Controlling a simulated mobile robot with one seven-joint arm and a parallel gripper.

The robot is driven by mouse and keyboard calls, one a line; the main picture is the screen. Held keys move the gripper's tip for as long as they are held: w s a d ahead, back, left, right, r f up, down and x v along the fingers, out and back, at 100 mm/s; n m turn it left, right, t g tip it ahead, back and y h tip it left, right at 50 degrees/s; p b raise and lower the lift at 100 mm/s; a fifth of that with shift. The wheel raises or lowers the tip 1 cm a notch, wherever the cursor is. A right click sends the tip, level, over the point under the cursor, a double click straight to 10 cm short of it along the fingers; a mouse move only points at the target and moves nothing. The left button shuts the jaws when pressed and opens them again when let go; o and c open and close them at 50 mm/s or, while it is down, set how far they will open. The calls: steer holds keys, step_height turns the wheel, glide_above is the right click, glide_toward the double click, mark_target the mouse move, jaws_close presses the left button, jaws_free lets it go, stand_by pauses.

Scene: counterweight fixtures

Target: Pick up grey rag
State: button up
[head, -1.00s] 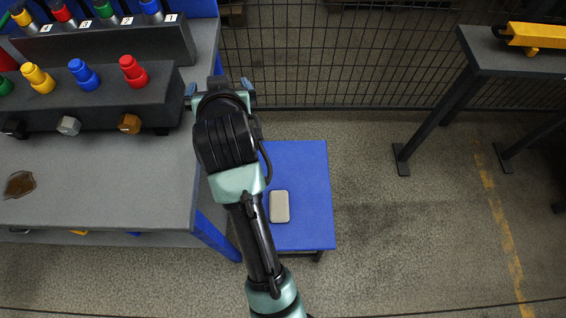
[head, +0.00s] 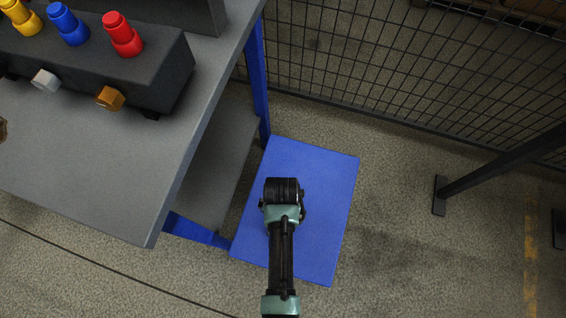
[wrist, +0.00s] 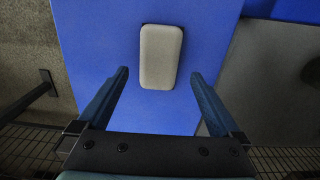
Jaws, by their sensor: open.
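The grey rag (wrist: 160,56) is a small rounded rectangular block shape lying flat on a blue stool top (wrist: 90,40). In the wrist view it sits ahead of my gripper (wrist: 160,85), about centred between the two fingers. The fingers are open and apart from the rag, one to each side of its near end. In the head view my gripper is over the blue stool top (head: 330,190), and my arm hides the rag and the fingertips.
A grey workbench (head: 110,170) with a blue leg stands left of the stool, with a dark fixture (head: 100,75) holding coloured knobs. A wire mesh fence (head: 400,70) runs behind. Open floor (head: 400,270) lies to the right.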

step_height(320, 180, down, 6)
steer(key=shift+d+b, duration=0.1)
steer(key=shift+b, duration=1)
steer(key=c, duration=1.2)
step_height(320, 180, up, 10)
steer(key=p, duration=0.4)
